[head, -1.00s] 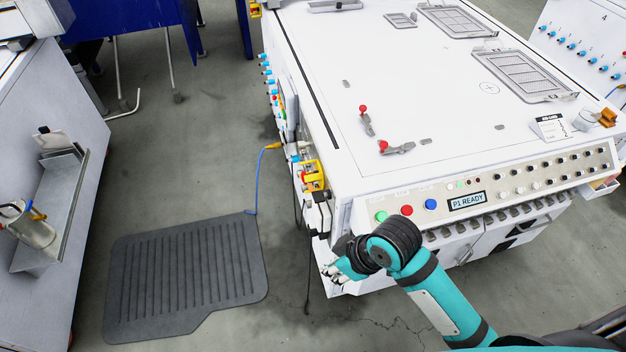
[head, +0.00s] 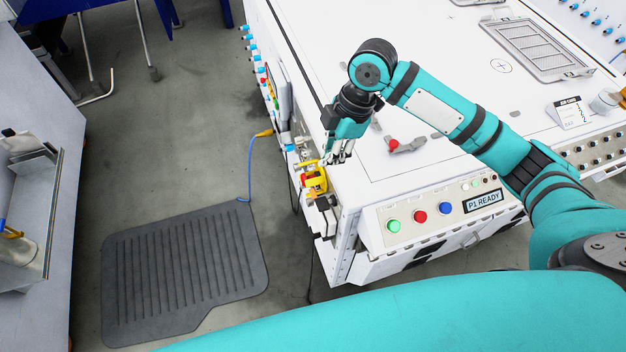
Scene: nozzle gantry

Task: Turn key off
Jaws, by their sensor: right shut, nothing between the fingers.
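A yellow block with a red knob (head: 314,181) is mounted at the left front corner of the white machine (head: 375,185). I cannot make out a key there; it is too small or hidden behind my gripper. My right gripper (head: 335,158) hangs from above, just over and beside the yellow block, pointing down. Its fingers are shut with nothing between them. I cannot tell whether the fingertips touch the block. My left gripper is not in view.
The front panel has green (head: 393,226), red (head: 420,216) and blue (head: 445,208) buttons and a "P1 READY" display (head: 484,202). A red-tipped clamp (head: 405,145) stands on the top. A blue cable (head: 250,165) runs down to the floor by a dark mat (head: 185,270).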

